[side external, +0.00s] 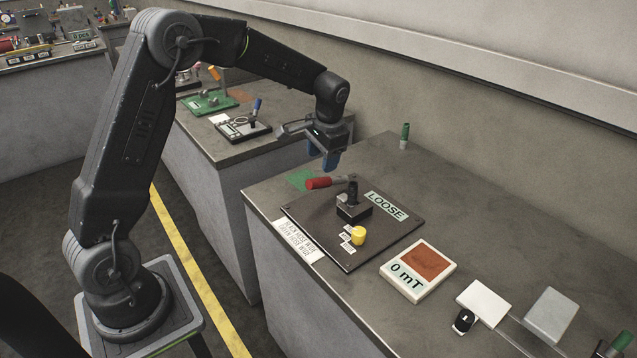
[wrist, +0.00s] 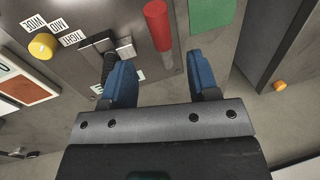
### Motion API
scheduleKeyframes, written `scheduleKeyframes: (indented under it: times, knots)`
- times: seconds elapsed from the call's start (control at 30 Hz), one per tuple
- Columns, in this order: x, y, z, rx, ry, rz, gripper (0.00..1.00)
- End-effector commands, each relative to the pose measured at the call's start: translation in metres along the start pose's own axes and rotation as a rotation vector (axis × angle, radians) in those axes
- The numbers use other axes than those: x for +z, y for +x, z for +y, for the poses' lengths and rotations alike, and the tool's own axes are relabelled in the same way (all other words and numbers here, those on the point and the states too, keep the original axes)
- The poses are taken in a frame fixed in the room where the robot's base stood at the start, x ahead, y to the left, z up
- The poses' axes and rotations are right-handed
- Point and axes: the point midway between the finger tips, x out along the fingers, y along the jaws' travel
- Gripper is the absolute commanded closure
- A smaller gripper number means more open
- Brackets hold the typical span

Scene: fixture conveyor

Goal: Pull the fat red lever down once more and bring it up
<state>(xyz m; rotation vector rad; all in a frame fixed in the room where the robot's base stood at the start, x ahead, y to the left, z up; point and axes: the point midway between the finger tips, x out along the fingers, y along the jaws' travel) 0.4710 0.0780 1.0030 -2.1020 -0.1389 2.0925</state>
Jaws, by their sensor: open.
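The block sits on a dark plate (side external: 310,218) with a sign reading LOOSE (side external: 386,206). My gripper (side external: 323,160) hangs above the handle, blue fingers apart and empty. In the wrist view the red handle (wrist: 158,25) lies ahead of the gap between the fingertips (wrist: 160,62). I cannot tell whether a finger touches the lever.
A yellow knob (side external: 359,235) stands on the plate near small labels. A display reading 0 mT (side external: 407,279) lies to the right, with pale blocks (side external: 483,300) beyond. A green patch (side external: 300,179) lies by the handle. A green-topped post (side external: 404,136) stands behind.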

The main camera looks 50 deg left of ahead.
Motion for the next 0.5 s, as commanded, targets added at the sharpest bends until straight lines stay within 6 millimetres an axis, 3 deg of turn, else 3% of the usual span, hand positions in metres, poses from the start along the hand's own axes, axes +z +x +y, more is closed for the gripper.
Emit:
scheduleKeyframes:
  times: [0.2, 0.5]
  knots:
    - [0.001, 0.047, 0.000, 0.001, 0.001, -0.004, 0.45]
    - [0.001, 0.085, 0.000, 0.000, -0.001, -0.002, 0.45]
